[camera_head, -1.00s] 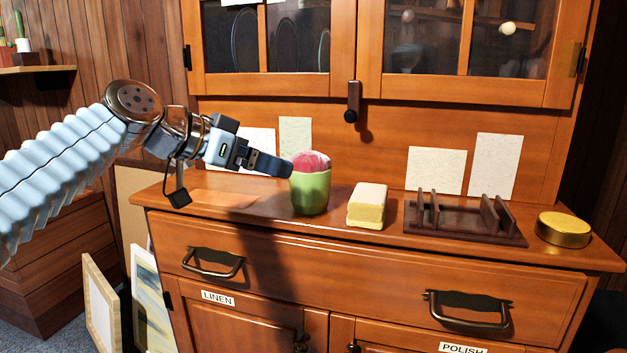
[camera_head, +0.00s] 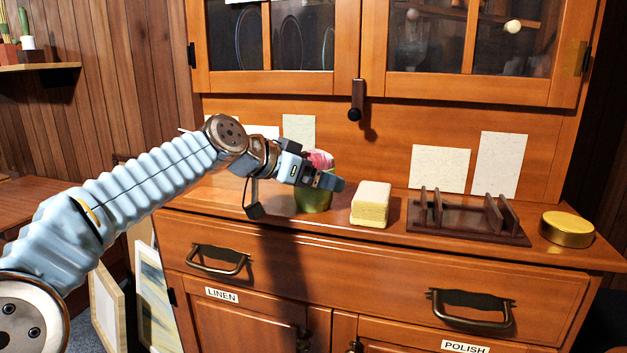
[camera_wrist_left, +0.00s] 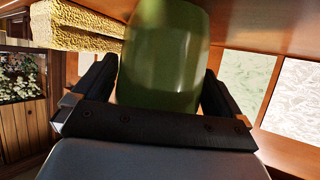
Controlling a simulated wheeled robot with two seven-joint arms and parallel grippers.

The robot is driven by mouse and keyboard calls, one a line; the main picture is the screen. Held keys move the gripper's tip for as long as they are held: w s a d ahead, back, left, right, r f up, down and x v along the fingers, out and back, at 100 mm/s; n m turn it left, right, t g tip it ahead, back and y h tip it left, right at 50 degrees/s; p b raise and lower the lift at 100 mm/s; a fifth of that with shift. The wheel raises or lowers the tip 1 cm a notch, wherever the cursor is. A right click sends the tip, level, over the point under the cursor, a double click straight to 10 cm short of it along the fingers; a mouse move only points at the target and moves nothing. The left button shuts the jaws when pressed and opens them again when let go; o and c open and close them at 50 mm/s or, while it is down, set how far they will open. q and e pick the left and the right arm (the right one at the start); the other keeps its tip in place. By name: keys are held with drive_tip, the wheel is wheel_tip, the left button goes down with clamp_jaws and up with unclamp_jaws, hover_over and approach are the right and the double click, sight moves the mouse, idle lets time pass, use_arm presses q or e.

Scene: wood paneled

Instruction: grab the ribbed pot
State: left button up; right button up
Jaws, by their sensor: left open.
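The green pot (camera_head: 313,203) stands upright on the dresser's counter, with something pink showing at its top. No ribs can be made out on its visible side. My left gripper (camera_head: 333,181) is in front of the pot and hides much of its upper part in the head view. In the left wrist view the green pot (camera_wrist_left: 160,60) fills the space between the two open fingers, one on each side. I cannot tell whether either finger touches it. My right gripper is not in view.
A yellow sponge stack (camera_head: 371,204) stands close to the right of the pot. Farther right are a dark wooden rack (camera_head: 465,227) and a round gold tin (camera_head: 567,229). The cabinet's back panel rises behind, with paper sheets (camera_head: 439,169) on it.

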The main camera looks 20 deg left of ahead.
use_arm(q)
drive_tip(key=c, duration=1)
drive_tip(key=shift+r, duration=0.15)
